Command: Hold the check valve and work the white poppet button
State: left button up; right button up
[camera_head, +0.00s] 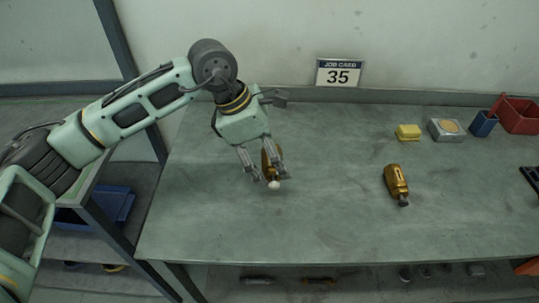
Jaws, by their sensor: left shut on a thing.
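A brass check valve (266,160) is between the fingers of my left gripper (265,175), over the left part of the workbench. The gripper points down and is shut on the valve. The fingers hide part of its body. The white poppet button (273,185) shows at the valve's near end, just below the fingertips, facing the front edge. Whether the valve touches the bench top is hard to tell. A second brass valve-like part (396,181) with a dark end lies on the right of the bench, apart from the gripper. My right gripper is not in view.
The grey workbench (330,220) is clear between the two brass parts. At the back right are a yellow block (408,132), a grey box (447,130), a blue cup (483,124) and a red bin (519,115). A job card sign reading 35 (339,73) stands behind.

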pick_arm(q)
jog(key=shift+f+b, duration=2.3)
jog(key=shift+f, duration=0.3)
jog(key=shift+f, duration=0.1)
jog(key=shift+f, duration=0.15)
jog(key=shift+f+b, duration=0.15)
jog(key=shift+b, duration=0.2)
jog(key=shift+f+b, duration=0.3)
jog(key=shift+f, duration=0.05)
dwell(0.8)
